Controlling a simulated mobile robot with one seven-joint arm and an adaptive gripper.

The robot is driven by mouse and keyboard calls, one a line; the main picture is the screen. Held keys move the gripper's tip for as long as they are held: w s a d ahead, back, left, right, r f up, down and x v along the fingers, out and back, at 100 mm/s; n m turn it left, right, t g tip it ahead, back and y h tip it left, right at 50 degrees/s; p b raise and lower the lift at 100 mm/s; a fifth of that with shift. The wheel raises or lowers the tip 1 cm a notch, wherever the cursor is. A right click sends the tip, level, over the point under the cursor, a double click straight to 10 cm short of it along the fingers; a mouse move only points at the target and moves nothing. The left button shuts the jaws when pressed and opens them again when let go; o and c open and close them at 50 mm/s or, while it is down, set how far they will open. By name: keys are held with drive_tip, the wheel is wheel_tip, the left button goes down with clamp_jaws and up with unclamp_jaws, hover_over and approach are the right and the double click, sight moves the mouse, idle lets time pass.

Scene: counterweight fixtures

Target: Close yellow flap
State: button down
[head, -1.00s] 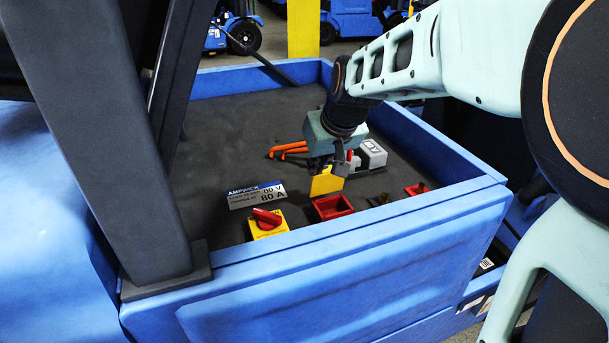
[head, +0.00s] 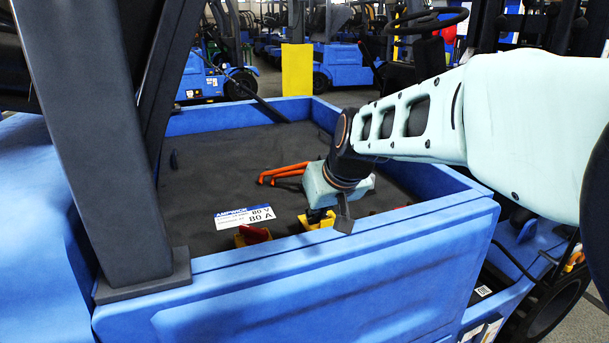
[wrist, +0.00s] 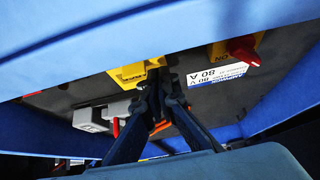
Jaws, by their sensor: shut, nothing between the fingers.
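The yellow flap (head: 320,221) lies low over the place of the red box near the front wall of the blue bay in the head view. The box's red inside does not show now. My gripper is partly hidden behind its own wrist in the head view. In the wrist view, my gripper (wrist: 158,92) is shut and empty, its tips beside the edge of the yellow flap (wrist: 132,74). I cannot tell if they touch it, or whether the flap is fully flat.
A red knob on a yellow base (head: 252,235) and a white label (head: 245,216) are to the left. Orange handles (head: 283,174) lie behind. A grey connector (wrist: 90,118) shows in the wrist view. The blue front wall (head: 300,260) is close to my wrist.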

drive_tip(key=shift+s+d+f+b, duration=0.1)
drive_tip(key=shift+s+f+b, duration=0.2)
drive_tip(key=shift+f, duration=0.2)
drive_tip(key=shift+s+d+f+b, duration=0.15)
drive_tip(key=shift+f+b, duration=0.15)
drive_tip(key=shift+f, duration=0.2)
